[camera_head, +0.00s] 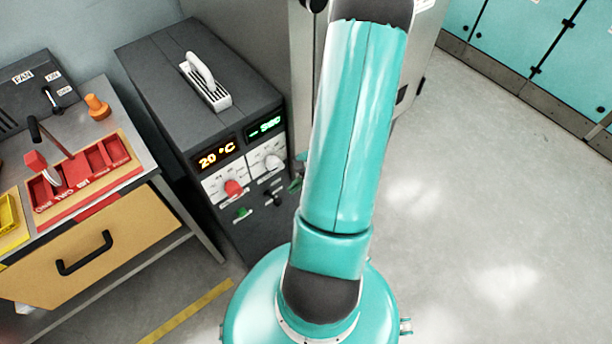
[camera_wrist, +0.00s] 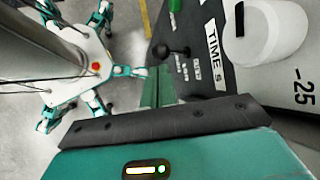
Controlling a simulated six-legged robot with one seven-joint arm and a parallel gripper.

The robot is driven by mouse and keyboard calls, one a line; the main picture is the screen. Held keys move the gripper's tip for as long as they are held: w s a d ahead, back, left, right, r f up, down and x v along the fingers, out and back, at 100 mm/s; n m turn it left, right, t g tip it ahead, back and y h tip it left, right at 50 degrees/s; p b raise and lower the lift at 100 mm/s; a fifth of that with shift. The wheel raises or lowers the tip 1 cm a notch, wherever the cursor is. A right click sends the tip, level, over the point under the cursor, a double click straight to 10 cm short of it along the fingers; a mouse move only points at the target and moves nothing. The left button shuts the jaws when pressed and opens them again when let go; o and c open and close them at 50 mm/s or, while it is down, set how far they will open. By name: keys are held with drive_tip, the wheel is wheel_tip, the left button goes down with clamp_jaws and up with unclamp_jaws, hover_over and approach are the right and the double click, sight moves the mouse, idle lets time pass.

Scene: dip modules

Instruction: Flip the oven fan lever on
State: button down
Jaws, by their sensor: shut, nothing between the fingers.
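The dark oven (camera_head: 150,75) stands left of my arm, its front showing an orange 20 °C display and a green display. A small black ball-ended lever (camera_head: 273,198) is low on that front; in the wrist view the black lever (camera_wrist: 170,50) has small labels beside it that I cannot read. My gripper (camera_wrist: 158,78) has its green fingers shut and empty, close to this lever; I cannot tell if they touch. In the head view, only a bit of my gripper (camera_head: 297,184) shows beside the oven front. A separate grey panel marked FAN (camera_head: 22,76) has another small lever (camera_head: 50,98).
The oven front also has a red knob (camera_head: 233,188), a white knob (camera_head: 272,162) and a green switch (camera_head: 242,212). A bench with a red tray (camera_head: 125,180) and a yellow drawer (camera_head: 120,250) stands at left. Open floor (camera_head: 480,220) lies at right.

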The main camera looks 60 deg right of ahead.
sight(281, 200)
drive_tip(key=shift+x, duration=2.35)
